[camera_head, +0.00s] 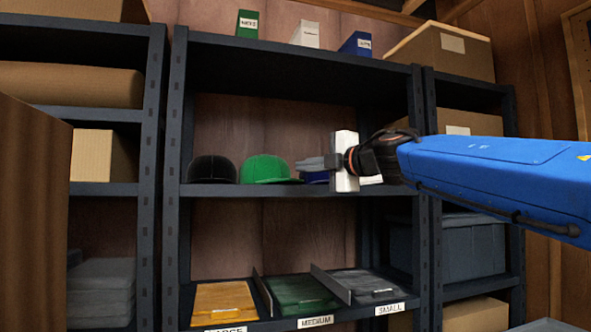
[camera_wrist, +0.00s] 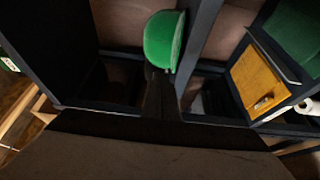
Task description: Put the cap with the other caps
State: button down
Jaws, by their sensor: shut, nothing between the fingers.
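A green cap (camera_head: 266,169) sits on the middle shelf of the central rack, with a black cap (camera_head: 211,169) to its left. A blue item (camera_head: 315,178), probably another cap, shows to its right, mostly hidden behind my gripper. My gripper (camera_head: 303,163) is shut and empty, with its fingers pointing left just right of the green cap. In the wrist view the green cap (camera_wrist: 163,40) lies just beyond the dark fingertips (camera_wrist: 158,78). I cannot tell whether they touch it.
The shelf board (camera_head: 240,189) carries the caps between dark rack posts. Below are yellow, green and grey folded items in sections labelled MEDIUM (camera_head: 315,321) and SMALL (camera_head: 390,308), with one label partly cut off. Binders (camera_head: 305,34) stand on top.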

aim_at(284, 171)
jog(key=x, duration=0.3)
jog(key=d+x, duration=0.1)
jog(key=x, duration=0.3)
jog(key=w+x, duration=0.1)
jog(key=x, duration=0.3)
jog(key=shift+w+d, duration=0.15)
jog(key=shift+w, duration=0.7)
jog(key=shift+w, duration=0.1)
jog(key=shift+w+d, duration=0.1)
jog(key=shift+w, duration=1)
jog(key=shift+w+d, duration=0.15)
jog(key=shift+w, duration=0.95)
jog(key=shift+s, duration=0.1)
